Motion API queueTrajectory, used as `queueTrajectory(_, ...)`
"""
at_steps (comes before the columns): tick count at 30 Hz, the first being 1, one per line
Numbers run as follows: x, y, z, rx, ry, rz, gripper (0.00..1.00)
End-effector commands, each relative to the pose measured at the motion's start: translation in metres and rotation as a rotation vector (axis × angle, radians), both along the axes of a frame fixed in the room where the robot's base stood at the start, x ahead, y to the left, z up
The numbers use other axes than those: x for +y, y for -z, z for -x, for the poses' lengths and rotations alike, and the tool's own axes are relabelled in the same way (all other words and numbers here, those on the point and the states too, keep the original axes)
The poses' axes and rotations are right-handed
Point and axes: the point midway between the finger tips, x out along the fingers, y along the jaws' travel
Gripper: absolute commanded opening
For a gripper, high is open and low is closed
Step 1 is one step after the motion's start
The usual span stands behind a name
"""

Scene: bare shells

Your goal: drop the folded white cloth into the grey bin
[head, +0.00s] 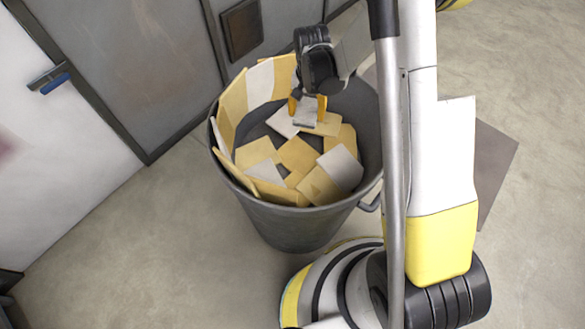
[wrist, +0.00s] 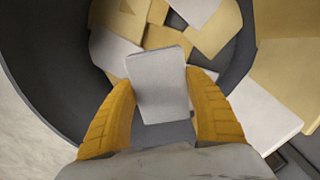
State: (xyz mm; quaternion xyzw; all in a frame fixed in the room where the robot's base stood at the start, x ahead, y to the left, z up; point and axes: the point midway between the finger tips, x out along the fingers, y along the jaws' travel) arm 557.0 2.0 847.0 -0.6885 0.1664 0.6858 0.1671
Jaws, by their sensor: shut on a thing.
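The folded white cloth (wrist: 158,88) is a pale flat rectangle between the two yellow fingers of my gripper (wrist: 163,105) in the wrist view. My gripper (head: 307,108) is shut on it, and the cloth (head: 305,117) shows below the fingers in the head view. The grey bin (head: 290,225) is round, stands upright on the floor and has its top open. The gripper and the cloth are over the inside of the bin, above its contents. Whether the cloth touches the pieces below it is hard to tell.
Several flat yellow and white pieces (head: 298,155) lie inside the bin, some leaning on its wall. A handle (head: 371,199) sticks out at the bin's right. Grey wall panels (head: 130,65) stand behind it. The floor (head: 140,240) at front left is clear.

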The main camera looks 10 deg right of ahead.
Motion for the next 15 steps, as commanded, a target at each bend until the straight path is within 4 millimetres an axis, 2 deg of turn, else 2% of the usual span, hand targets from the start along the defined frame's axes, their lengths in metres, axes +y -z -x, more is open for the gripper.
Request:
queueTrajectory(1, 0.000, 0.010, 0.000, 0.000, 0.000, 0.000, 0.21)
queueTrajectory(6, 0.000, 0.029, 0.000, 0.000, -0.001, 0.000, 0.21)
queueTrajectory(15, 0.000, 0.033, 0.000, 0.000, -0.001, 0.000, 0.21)
